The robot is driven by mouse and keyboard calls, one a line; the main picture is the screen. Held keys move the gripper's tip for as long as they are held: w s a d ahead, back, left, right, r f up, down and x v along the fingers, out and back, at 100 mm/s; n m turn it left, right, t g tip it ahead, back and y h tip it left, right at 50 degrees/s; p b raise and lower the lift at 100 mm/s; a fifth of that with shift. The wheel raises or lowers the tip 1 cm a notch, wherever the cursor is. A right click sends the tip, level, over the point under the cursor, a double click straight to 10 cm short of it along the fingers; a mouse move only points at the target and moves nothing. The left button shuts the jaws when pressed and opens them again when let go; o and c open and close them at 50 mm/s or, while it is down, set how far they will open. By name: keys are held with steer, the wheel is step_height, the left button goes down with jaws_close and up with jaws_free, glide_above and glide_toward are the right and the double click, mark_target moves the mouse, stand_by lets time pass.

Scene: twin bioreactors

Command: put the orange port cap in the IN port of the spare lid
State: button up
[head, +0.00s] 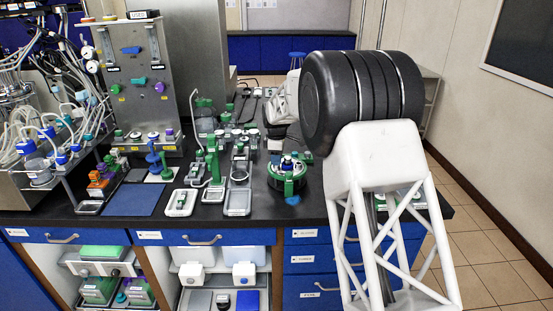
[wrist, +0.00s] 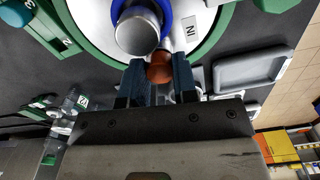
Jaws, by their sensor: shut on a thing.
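In the wrist view, my gripper (wrist: 160,76) is closed on the orange port cap (wrist: 159,69), which sits between its two dark blue fingertips. The spare lid (wrist: 205,42) is the round white plate with a green rim, just beyond the fingertips. The IN label (wrist: 195,53) is on the lid, right of the cap. A silver cylinder with a blue collar (wrist: 138,32) stands on the lid next to the cap and partly covers the area. The IN port's opening is not clear, and I cannot tell whether the cap touches it. My gripper cannot be made out in the head view.
A grey tray (wrist: 248,70) lies right of the lid. In the head view, a crowded bench holds a blue mat (head: 137,199), white trays (head: 238,203), a round green-rimmed holder (head: 288,186) and a tall metal panel (head: 138,90). My arm blocks the right side.

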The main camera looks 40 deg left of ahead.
steer(key=shift+f, duration=0.1)
steer(key=o, duration=0.9)
step_height(320, 180, up, 12)
steer(key=shift+r, duration=0.15)
stand_by(0.5)
stand_by(0.9)
